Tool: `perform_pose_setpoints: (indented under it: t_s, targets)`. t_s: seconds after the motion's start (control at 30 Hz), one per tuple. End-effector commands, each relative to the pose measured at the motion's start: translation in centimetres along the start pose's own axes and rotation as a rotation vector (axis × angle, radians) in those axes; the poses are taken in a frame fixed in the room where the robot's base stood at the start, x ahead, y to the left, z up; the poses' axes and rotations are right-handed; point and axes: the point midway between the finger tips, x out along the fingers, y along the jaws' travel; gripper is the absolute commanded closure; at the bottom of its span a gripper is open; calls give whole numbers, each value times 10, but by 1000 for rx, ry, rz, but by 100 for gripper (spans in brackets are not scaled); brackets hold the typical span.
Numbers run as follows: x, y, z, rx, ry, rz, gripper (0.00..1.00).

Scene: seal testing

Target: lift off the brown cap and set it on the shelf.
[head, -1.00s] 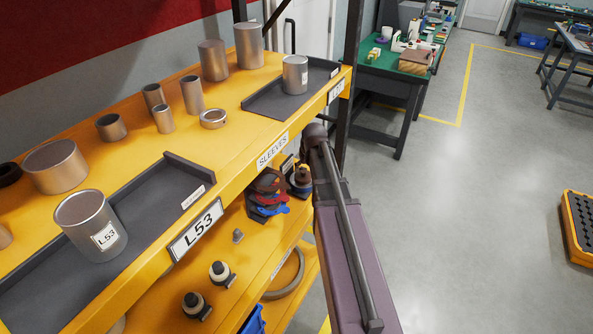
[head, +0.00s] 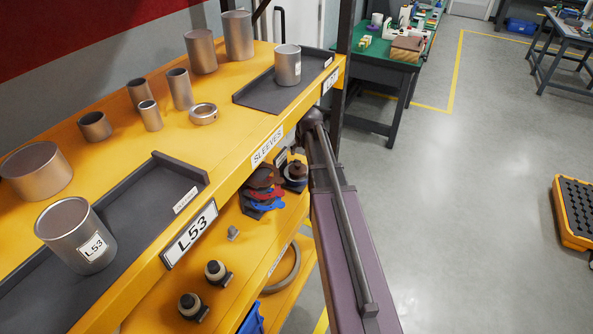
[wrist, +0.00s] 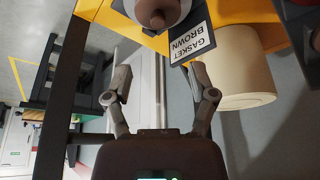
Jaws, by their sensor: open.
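The brown cap (wrist: 157,14) shows at the top edge of the wrist view, round with a small knob, partly cut off by the frame. It sits on a pale round part beside a sign reading GASKET BROWN (wrist: 189,43). In the head view a small brown-topped piece (head: 296,170), probably this cap, is on the lower yellow shelf (head: 240,262), just left of my arm. My gripper (wrist: 160,72) is open and empty, its two fingers apart and pointing toward the cap, not touching it. In the head view my gripper is hidden behind my arm.
The upper yellow shelf (head: 130,213) holds several metal sleeves and two dark trays. Red, blue and dark flat pieces (head: 263,190) lie left of the brown piece. A large cream cylinder (wrist: 240,72) stands right of the sign.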

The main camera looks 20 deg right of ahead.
Motion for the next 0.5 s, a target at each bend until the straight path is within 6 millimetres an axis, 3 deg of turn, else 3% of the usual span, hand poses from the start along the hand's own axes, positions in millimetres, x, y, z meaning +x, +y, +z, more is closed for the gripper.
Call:
perform_pose_setpoints:
  t_s: [0.5]
  targets:
    - [46,-1,0,-1,0,0,27]
